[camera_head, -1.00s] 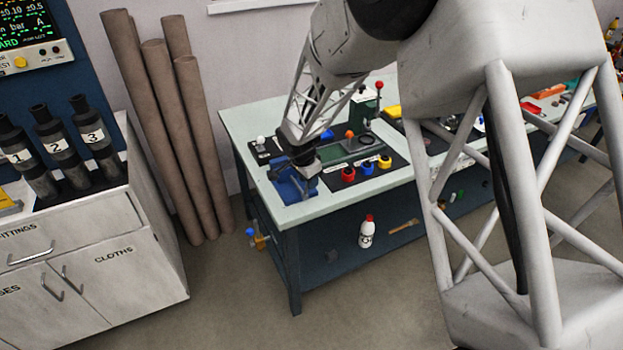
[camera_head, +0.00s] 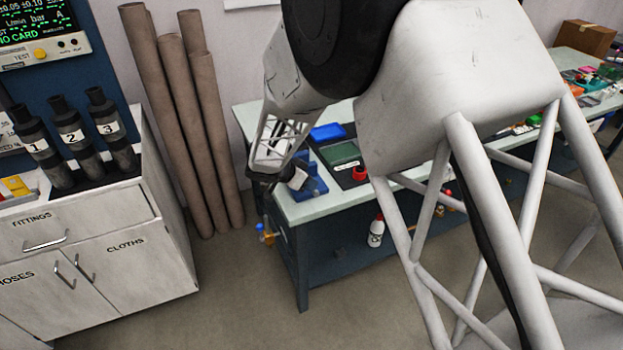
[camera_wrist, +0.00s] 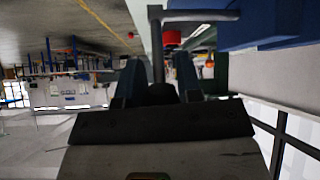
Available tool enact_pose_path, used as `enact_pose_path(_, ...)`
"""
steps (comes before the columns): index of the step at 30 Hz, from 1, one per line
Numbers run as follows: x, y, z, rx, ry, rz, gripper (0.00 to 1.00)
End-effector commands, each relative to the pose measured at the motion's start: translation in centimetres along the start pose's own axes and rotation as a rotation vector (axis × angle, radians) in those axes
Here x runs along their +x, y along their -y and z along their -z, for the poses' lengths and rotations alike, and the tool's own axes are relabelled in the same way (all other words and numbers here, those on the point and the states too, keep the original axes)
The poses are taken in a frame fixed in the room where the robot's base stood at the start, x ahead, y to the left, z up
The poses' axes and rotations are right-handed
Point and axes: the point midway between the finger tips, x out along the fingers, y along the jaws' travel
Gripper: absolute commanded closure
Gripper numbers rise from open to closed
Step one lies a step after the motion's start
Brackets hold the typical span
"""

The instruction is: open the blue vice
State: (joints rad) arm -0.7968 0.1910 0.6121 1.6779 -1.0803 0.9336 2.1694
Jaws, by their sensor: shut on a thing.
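The blue vice (camera_head: 314,186) is fixed at the near left corner of the bench, partly behind my arm in the head view. It also fills the upper right of the wrist view (camera_wrist: 272,24). My gripper (camera_wrist: 160,85) is shut on the vice handle, whose gripped end is dark and hard to make out between the fingers. In the head view my gripper (camera_head: 272,182) is at the left side of the vice, where its fingertips are not clear.
The pale green bench top (camera_head: 340,207) holds a blue tray (camera_head: 327,132) and a red part (camera_head: 360,173). A white bottle with a red cap (camera_head: 376,232) stands on the lower shelf. Brown tubes (camera_head: 205,130) lean on the wall, beside the cabinet (camera_head: 120,250). The floor in front is clear.

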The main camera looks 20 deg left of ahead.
Motion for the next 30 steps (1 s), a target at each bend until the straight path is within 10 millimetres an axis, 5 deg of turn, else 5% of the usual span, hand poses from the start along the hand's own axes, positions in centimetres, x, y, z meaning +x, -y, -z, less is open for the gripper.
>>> enact_pose_path(13, -0.5, 0.5, -2.3, -0.024, -0.312, -0.056, 1.00)
enact_pose_path(30, -0.5, 0.6, -2.7, -0.029, -0.380, -0.070, 1.00)
